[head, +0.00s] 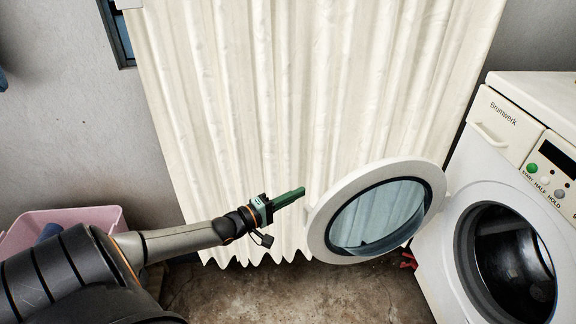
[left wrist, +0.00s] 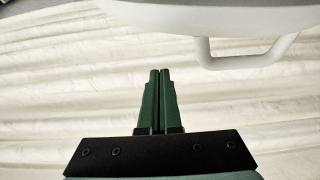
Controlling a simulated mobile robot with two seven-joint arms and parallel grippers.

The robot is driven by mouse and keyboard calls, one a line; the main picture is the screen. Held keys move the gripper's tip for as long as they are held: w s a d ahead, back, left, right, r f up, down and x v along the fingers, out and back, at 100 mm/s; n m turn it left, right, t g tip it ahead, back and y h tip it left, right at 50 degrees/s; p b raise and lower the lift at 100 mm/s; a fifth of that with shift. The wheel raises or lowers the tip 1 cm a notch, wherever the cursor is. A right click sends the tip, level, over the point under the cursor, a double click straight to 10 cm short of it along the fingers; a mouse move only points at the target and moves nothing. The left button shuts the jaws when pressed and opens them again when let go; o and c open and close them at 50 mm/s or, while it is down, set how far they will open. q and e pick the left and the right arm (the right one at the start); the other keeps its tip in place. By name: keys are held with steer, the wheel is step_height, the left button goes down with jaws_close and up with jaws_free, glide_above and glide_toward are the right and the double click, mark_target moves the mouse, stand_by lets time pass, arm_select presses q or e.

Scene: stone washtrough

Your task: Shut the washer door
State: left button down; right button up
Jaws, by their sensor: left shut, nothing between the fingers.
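The white washer (head: 460,180) stands at the right, with its dark round drum opening (head: 510,262) uncovered. Its round door (head: 322,226), a white ring with a glass window, is swung wide open to the left of the machine. My left gripper (head: 303,191) is shut and empty, just left of the door's rim, and looks apart from it. In the left wrist view the green fingers (left wrist: 160,72) are together, below the white door edge (left wrist: 170,18) and left of a white handle (left wrist: 245,60). My right gripper is not in view.
A cream curtain (head: 240,100) hangs behind the door and my gripper. A pink tub (head: 90,215) is at the lower left, partly behind my arm. Stone floor (head: 290,295) shows below the curtain. A small red object (head: 408,259) lies beside the washer.

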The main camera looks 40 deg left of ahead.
arm_select(q)
steer(key=shift+w+d+b, duration=0.25)
steer(key=shift+w+d, duration=0.2)
steer(key=shift+d, duration=0.3)
steer(key=shift+w+d+b, duration=0.25)
steer(key=shift+w+d, duration=0.2)
steer(key=shift+d, duration=0.35)
steer(key=shift+w+d+b, duration=0.25)
steer(key=shift+w+d, duration=0.2)
steer(key=shift+d, duration=0.3)
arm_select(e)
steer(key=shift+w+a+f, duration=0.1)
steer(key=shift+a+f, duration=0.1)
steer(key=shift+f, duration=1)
arm_select(q)
steer(key=shift+d, duration=0.1)
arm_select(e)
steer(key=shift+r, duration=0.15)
